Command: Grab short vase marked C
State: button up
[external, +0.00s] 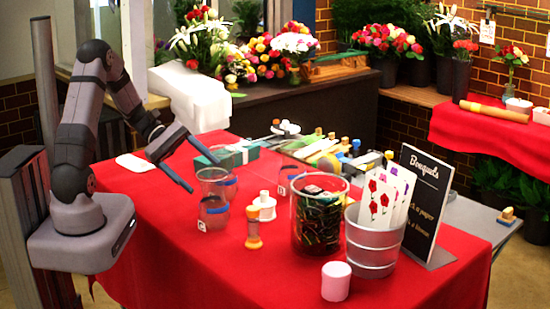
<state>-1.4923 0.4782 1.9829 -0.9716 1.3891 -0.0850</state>
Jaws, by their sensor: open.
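The short vase marked C (214,214) is a clear, low glass with a white "C" tag at its base. It stands upright on the red cloth at the table's left side, and a blue strip shows through it. My gripper (201,172) is open and empty, its two blue-grey fingers pointing down and right. It is above the table, up and left of vase C in the picture, and appears apart from it. Another clear glass (212,176) stands just behind vase C, close to the fingertips; I cannot tell the exact gap.
A tagged glass (285,180) stands right of vase C. A tall dark-filled glass (318,215) and a metal bucket (373,243) stand further right. The front-left cloth is clear.

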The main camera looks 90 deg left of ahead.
aim_at(223, 189)
jog(key=d+n+t, duration=0.1)
jog(key=n+t, duration=0.1)
jog(key=w+d+f+n+t, duration=0.1)
jog(key=n+t, duration=0.1)
jog(key=n, duration=0.1)
jog(key=d+f+n+t, duration=0.1)
jog(key=n+t, duration=0.1)
jog(key=n, duration=0.1)
jog(key=shift+w+d+f, duration=0.15)
jog(key=shift+w+d, duration=0.05)
jog(key=shift+d, duration=0.1)
jog(key=shift+w+d, duration=0.2)
jog(key=shift+w, duration=0.3)
jog(key=shift+w+d+p, duration=0.1)
jog(key=shift+w+p, duration=0.3)
jog(key=shift+w, duration=0.2)
jog(key=shift+w+d+p, duration=0.2)
jog(key=shift+w+p, duration=0.2)
jog(key=shift+p, duration=0.05)
jog(key=p+x, duration=0.2)
jog(key=x, duration=0.1)
jog(key=shift+w+d+f, duration=0.1)
jog(key=shift+w, duration=0.5)
